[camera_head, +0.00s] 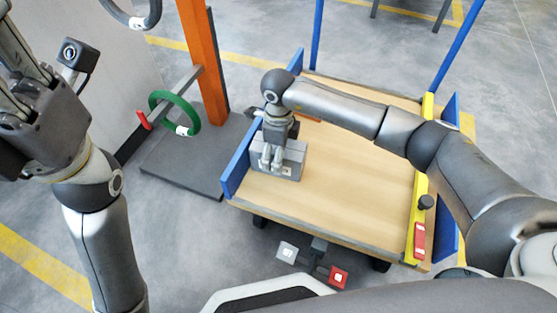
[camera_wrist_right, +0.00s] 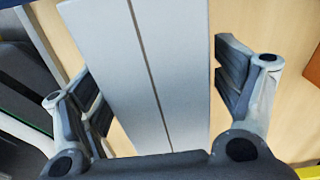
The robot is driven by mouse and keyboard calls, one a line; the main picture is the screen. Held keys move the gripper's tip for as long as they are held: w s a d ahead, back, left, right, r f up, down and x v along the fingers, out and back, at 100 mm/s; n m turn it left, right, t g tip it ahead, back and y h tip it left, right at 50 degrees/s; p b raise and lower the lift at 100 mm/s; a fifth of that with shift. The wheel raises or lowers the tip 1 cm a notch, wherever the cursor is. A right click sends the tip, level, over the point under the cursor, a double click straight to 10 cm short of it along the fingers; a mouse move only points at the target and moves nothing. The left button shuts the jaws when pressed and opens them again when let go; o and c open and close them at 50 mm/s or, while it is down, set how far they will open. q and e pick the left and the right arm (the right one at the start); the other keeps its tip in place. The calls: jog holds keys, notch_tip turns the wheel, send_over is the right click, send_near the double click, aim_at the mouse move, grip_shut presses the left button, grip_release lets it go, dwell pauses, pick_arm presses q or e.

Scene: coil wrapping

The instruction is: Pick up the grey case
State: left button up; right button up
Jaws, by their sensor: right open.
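The grey case (camera_head: 295,157) stands near the left edge of the cart's wooden top in the head view. My right gripper (camera_head: 271,160) points down at the case. In the right wrist view the case (camera_wrist_right: 165,75) is a long light-grey block with a seam along it, lying between the spread fingers of my right gripper (camera_wrist_right: 160,92). The right finger is visibly apart from it; the left finger is close to its side, and contact cannot be told. My left gripper (camera_head: 28,95) is at the upper left, away from the cart, its opening unclear.
The cart (camera_head: 345,200) has blue side rails and a yellow bar (camera_head: 418,215) at right. An orange post (camera_head: 203,65) with a green ring (camera_head: 190,128) on an arm stands left of it. Most of the wooden top is clear.

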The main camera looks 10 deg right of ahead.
jog(key=shift+f, duration=0.6)
jog(key=c, duration=1.4)
jog(key=shift+r, duration=0.1)
jog(key=shift+c, duration=0.9)
